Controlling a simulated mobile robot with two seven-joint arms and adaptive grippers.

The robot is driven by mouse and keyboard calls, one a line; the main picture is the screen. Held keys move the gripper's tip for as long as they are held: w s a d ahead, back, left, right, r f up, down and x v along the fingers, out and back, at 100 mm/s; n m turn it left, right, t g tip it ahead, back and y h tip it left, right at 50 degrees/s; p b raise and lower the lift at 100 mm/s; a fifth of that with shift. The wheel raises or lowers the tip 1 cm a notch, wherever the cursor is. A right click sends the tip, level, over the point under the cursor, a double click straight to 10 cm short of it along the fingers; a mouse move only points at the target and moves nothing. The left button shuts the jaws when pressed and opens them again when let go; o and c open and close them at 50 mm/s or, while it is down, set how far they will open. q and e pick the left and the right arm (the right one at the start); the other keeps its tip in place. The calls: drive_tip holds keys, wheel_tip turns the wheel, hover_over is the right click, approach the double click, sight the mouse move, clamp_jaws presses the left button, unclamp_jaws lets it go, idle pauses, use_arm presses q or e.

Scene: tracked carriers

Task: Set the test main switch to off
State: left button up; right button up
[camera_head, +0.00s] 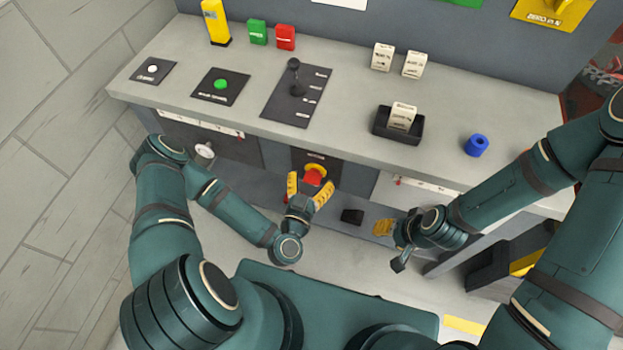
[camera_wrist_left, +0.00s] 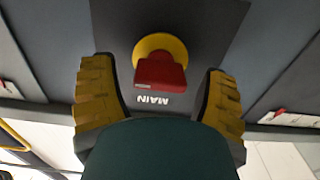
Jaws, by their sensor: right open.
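The main switch is a red handle (camera_head: 314,175) on a round yellow base, set in a dark panel on the bench's front face. In the left wrist view, the red handle (camera_wrist_left: 160,72) stands in front of the yellow base (camera_wrist_left: 160,45), above the upside-down word MAIN. My left gripper (camera_head: 309,190) is open at the switch. In the left wrist view its yellow-padded fingers (camera_wrist_left: 159,95) are spread left and right of the handle, with gaps on both sides. Whether they reach the handle's depth is unclear. My right gripper (camera_head: 390,245) is open, low in front of the bench, away from the switch.
White drawer-like fronts flank the switch panel. Bare floor lies to the left.

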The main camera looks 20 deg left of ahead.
use_arm(q)
drive_tip(key=c, duration=0.9)
drive_tip(key=shift+n, duration=0.4)
drive_tip(key=shift+r+n+p, duration=0.1)
drive_tip(key=shift+n+p, duration=0.45)
drive_tip(key=shift+n, duration=0.45)
drive_tip(key=n, duration=0.3)
drive_tip(key=shift+n+p, duration=0.3)
drive_tip(key=n, duration=0.5)
drive_tip(key=shift+n, duration=0.3)
drive_tip(key=n+b, duration=0.1)
drive_tip(key=n, duration=0.4)
drive_tip(key=shift+n, duration=0.3)
